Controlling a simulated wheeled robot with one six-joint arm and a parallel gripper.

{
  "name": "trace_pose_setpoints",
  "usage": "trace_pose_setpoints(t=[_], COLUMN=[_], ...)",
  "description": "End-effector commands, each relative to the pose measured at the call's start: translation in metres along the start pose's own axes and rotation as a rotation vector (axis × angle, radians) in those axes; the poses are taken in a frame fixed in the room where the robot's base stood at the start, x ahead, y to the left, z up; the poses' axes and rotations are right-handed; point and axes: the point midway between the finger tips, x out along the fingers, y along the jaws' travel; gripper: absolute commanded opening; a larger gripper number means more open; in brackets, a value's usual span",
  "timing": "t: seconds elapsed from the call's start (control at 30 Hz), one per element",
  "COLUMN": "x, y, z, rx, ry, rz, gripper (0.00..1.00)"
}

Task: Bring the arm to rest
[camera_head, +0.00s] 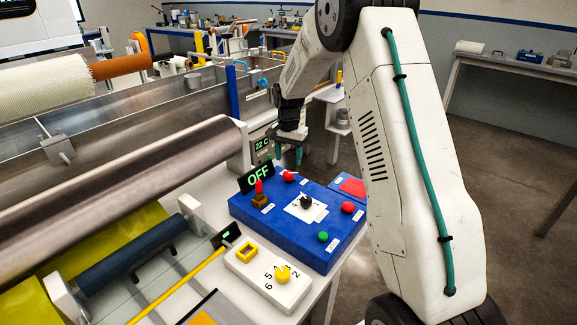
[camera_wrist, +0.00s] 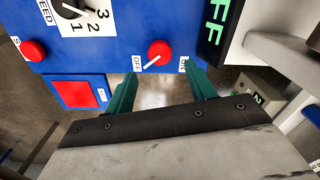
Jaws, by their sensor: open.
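My white arm fills the right of the head view. My gripper (camera_head: 289,156) hangs just behind the far edge of the blue control panel (camera_head: 262,225). In the wrist view its two green fingers are open and empty (camera_wrist: 163,82), their tips apart on either side of a red rotary knob (camera_wrist: 159,53). The knob's white pointer aims toward the OFF label (camera_wrist: 138,63). I cannot tell how high the fingers are above the panel. The display (camera_head: 258,177) reads OFF.
The panel also has a black dial (camera_head: 306,202), a green button (camera_head: 323,236) and a red button (camera_head: 348,207). A large metal roller (camera_head: 120,195) lies to the left. A white box with a yellow knob (camera_head: 283,274) stands in front. Open floor (camera_head: 495,165) shows at right.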

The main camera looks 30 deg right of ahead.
Motion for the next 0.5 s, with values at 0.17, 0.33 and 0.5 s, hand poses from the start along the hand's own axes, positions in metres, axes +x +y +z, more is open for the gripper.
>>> trace_pose_setpoints(t=[0.17, 0.33, 0.5], x=[-0.017, -0.018, -0.018], y=[0.000, 0.000, 0.000], z=[0.000, 0.000, 0.000], rx=[0.000, 0.000, 0.000], ry=[0.000, 0.000, 0.000], rz=[0.000, 0.000, 0.000], gripper=[0.55, 0.55, 0.55])
